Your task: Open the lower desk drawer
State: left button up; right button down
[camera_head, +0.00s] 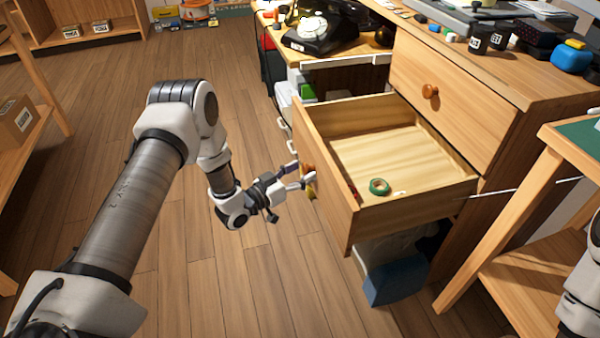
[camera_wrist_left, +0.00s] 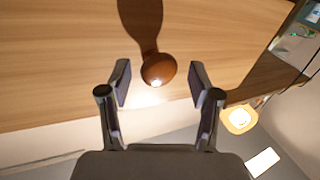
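The lower desk drawer (camera_head: 353,205) stands pulled well out in the head view, its inside showing. A green tape roll (camera_head: 379,187) lies in it. Its round brown knob (camera_wrist_left: 159,70) is in the middle of the left wrist view, on the wooden drawer front (camera_wrist_left: 70,60). My left gripper (camera_head: 301,178) is at the drawer front, its two fingers spread to either side of the knob, with visible gaps. In the head view the fingers partly hide the knob. My right gripper is not in view; only part of my right arm shows at the right edge.
The upper drawer (camera_head: 450,95) is shut, with its own knob (camera_head: 430,91). A blue bin (camera_head: 395,279) is below the open drawer. A side table (camera_head: 530,270) stands at right. The floor left of the drawer is clear.

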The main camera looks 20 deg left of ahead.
pick_arm(q)
jog(key=shift+s, duration=0.1)
jog(key=v, duration=1.1)
jog(key=shift+s+a, duration=0.25)
jog(key=shift+s, duration=0.05)
